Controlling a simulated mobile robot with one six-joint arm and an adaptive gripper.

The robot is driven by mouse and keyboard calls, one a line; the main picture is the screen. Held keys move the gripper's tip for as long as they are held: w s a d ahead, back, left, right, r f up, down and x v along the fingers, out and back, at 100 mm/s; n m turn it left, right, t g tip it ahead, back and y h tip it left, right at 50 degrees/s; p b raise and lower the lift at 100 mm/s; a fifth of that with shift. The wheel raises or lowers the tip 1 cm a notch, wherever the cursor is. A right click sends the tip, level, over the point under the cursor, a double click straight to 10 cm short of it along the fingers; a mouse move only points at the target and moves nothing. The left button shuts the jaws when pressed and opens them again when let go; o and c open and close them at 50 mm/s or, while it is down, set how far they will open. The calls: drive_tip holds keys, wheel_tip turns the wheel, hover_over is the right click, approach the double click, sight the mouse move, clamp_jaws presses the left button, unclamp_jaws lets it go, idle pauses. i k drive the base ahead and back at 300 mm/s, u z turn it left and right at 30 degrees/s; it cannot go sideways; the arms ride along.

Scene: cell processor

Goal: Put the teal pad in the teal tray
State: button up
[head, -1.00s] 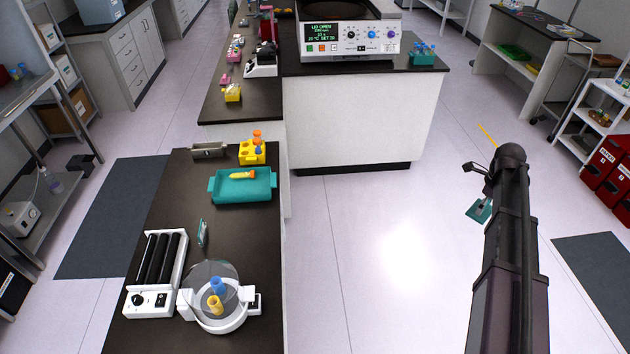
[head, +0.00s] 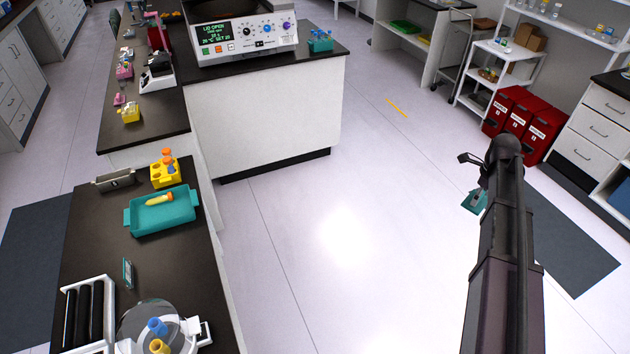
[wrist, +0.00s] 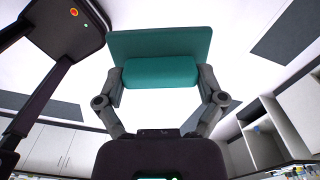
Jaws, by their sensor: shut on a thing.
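The teal pad (wrist: 160,72) is held between the two fingers of my gripper (wrist: 160,88) in the wrist view. It has a flat plate with a thicker rounded block that the fingers grip at its ends. In the head view the pad (head: 473,201) shows small beside my arm, above open floor, and my gripper (head: 482,184) is partly hidden by the arm. The teal tray (head: 163,220) lies on the dark bench at left, well away from my gripper. A yellow-orange tube lies in the tray.
A yellow rack (head: 165,173) and a grey metal block (head: 113,180) stand behind the tray. A roller device (head: 88,312) and a white round device (head: 165,330) stand in front. A small teal-edged item (head: 128,273) stands between. Floor between bench and arm is clear.

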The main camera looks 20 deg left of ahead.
sight(164, 219)
drive_tip(key=i, duration=1.6)
drive_tip(key=u, duration=2.2)
